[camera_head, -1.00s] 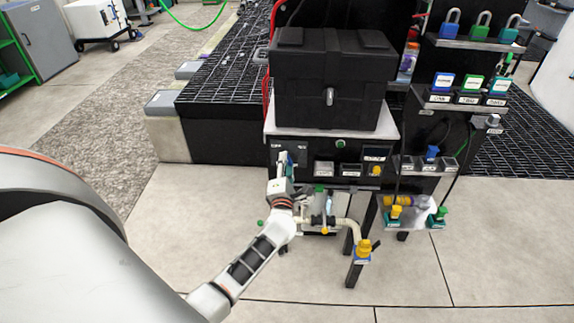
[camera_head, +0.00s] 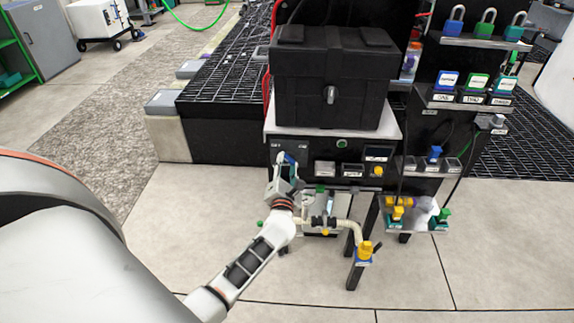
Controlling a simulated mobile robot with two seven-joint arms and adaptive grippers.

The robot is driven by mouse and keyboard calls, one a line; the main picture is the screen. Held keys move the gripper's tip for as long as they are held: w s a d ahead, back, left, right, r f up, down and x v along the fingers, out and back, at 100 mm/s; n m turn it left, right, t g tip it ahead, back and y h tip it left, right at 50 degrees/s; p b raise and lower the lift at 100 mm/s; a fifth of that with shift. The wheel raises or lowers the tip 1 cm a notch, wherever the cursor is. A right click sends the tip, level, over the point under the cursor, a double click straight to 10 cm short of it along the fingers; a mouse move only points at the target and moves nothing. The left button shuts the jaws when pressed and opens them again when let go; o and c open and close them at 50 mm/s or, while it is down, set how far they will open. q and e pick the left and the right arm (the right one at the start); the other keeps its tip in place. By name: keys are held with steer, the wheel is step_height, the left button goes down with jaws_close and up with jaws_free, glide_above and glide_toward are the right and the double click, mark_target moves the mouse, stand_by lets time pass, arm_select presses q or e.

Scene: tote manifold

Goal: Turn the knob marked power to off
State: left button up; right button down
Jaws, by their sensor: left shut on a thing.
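The black control panel (camera_head: 318,150) is below the black box, with its front facing me. My left gripper (camera_head: 287,159) is at the panel's left part, between two small labels too small to read for certain. It is shut on what I take to be the power knob, which its fingers hide almost wholly. The knob's pointing direction cannot be seen. My right gripper is not in view.
A black box (camera_head: 332,85) stands above the panel. A yellow knob (camera_head: 377,171) is on the panel's right side. Below are pipes with a yellow valve (camera_head: 364,249). At right, a rack holds padlocks (camera_head: 487,22).

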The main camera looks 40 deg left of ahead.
arm_select(q)
steer(key=o, duration=1.1)
steer(key=shift+o, duration=0.2)
steer(key=v, duration=1.2)
steer(key=shift+d+f, duration=0.1)
